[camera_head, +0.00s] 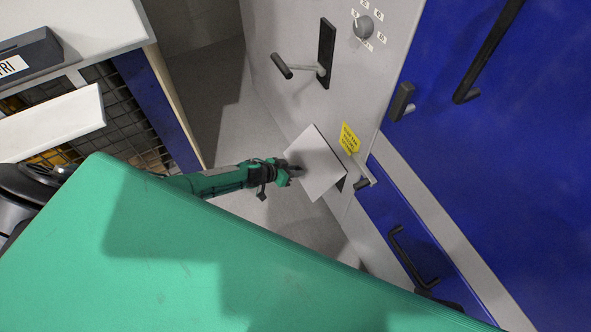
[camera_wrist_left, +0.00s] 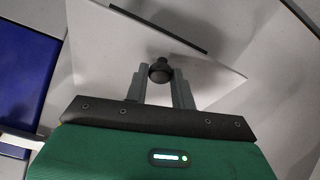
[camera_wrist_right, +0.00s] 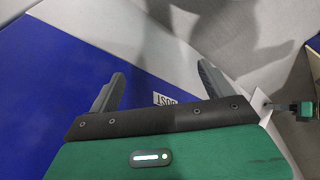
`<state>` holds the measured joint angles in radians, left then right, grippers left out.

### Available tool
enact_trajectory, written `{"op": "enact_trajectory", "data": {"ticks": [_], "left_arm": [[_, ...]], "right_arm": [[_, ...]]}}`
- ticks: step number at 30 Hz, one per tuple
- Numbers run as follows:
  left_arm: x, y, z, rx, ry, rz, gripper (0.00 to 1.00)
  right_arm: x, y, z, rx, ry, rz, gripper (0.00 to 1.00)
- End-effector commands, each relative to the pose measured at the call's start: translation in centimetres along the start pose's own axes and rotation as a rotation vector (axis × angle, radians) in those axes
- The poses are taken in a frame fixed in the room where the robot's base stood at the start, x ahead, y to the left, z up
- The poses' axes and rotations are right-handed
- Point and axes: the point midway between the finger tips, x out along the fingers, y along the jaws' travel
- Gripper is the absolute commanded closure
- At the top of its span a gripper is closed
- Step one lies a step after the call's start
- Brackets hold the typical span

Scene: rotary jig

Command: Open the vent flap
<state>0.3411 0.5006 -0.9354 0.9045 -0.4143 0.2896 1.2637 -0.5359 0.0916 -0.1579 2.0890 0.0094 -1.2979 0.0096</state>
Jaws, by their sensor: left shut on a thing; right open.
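The vent flap (camera_head: 317,165) is a light grey plate low on the grey cabinet front, tilted out from it, with a dark gap (camera_head: 341,184) at its lower right edge. My left gripper (camera_head: 293,171) is at the flap's left side. In the left wrist view the flap (camera_wrist_left: 105,55) fills the upper middle, and the left gripper (camera_wrist_left: 160,78) is shut on a round black knob (camera_wrist_left: 160,68) on it. My right gripper (camera_wrist_right: 160,80) is open and empty in the right wrist view, over a blue and grey surface.
A yellow label (camera_head: 349,139) sits beside the flap. A black-gripped lever (camera_head: 300,69) and a rotary dial (camera_head: 363,27) are above. Blue doors with black handles (camera_head: 411,258) stand at the right. A wire-mesh shelf unit (camera_head: 140,130) is at the left. Floor between is clear.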

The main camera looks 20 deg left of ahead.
Motion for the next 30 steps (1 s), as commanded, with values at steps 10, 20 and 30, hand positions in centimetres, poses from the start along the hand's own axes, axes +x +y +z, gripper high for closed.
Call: {"op": "enact_trajectory", "data": {"ticks": [10,20,30], "left_arm": [[0.3,0.4,-1.1,0.0,0.017,0.011,0.57],[0.0,0.1,-0.5,0.0,0.007,0.003,0.54],[-5.4,0.1,-0.5,0.001,0.004,0.003,0.54]], "right_arm": [[-0.1,0.0,-0.1,0.0,0.001,0.0,0.16],[-0.1,0.1,-0.1,-0.001,0.002,0.001,0.16],[2.8,-0.1,1.3,0.0,-0.042,-0.002,0.16]]}}
